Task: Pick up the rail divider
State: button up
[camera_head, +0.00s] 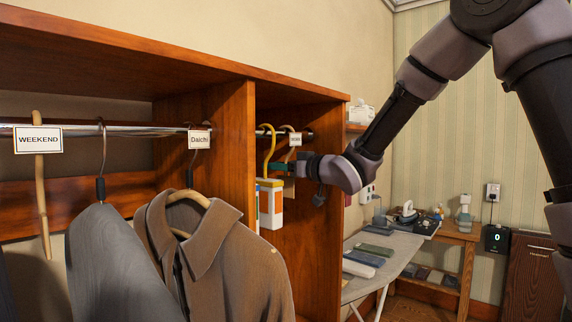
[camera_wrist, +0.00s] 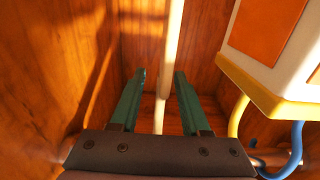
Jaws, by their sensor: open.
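Small white label cards hang at the rail: one reads "WEEKEND" (camera_head: 38,139), one "Daichi" (camera_head: 199,139), and a third card (camera_head: 295,139) in the right compartment is too small to read. I cannot tell which thing is the rail divider. My gripper (camera_head: 280,167) is inside the right compartment, just below the third card. In the wrist view my gripper (camera_wrist: 158,82) is open, its green fingers on either side of a pale rod (camera_wrist: 174,45). The rod runs between them, apparently not gripped. The rod's hook end is mostly hidden by my gripper.
A white and orange box-like hanging thing (camera_head: 270,203) with a yellow hook is close beside my gripper; it also fills the wrist view's upper right (camera_wrist: 270,45). Wooden panels (camera_head: 230,140) close in the compartment. Jackets (camera_head: 220,250) hang left. An ironing board (camera_head: 385,255) stands right.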

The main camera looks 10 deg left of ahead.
grip_shut()
dwell(1.4)
